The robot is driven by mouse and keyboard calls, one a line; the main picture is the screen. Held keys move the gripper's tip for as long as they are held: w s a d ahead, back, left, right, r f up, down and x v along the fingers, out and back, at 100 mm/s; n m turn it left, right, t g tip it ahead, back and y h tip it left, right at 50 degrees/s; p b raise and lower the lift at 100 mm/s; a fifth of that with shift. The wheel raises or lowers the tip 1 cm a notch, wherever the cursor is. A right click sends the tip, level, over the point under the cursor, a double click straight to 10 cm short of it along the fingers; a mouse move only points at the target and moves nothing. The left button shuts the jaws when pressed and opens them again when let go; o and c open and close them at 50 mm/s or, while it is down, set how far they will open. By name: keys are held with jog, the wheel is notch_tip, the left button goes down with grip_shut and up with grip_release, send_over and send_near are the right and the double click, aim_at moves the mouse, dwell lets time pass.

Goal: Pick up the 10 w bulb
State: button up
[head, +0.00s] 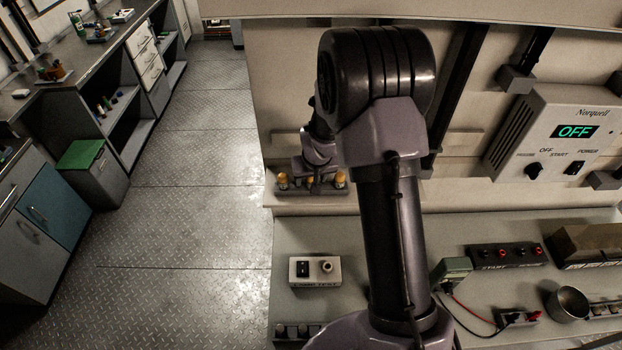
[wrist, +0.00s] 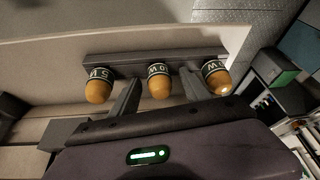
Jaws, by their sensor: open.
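Three amber bulbs with dark, white-lettered collars sit in a row on a dark rack (wrist: 118,61). In the wrist view they are the left bulb (wrist: 98,90), the middle bulb (wrist: 159,86) and the right bulb (wrist: 217,80). The lettering is only partly readable, so I cannot tell for sure which is the 10 W bulb. My gripper (wrist: 160,80) is open, with one finger on each side of the middle bulb; contact is not clear. In the head view, the outer bulbs show at left (head: 282,181) and right (head: 340,178); my gripper (head: 314,182) hides the middle one.
The rack stands on a ledge against a pale panel, with an OFF-display control box (head: 560,132) to the right. Below are a small switch box (head: 315,271), a terminal strip (head: 507,255) and a metal cup (head: 568,304).

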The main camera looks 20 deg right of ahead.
jog(key=shift+s+r, duration=0.1)
jog(key=shift+s, duration=0.05)
jog(key=shift+c, duration=0.2)
jog(key=c, duration=0.4)
grip_shut()
jog(key=shift+r, duration=0.1)
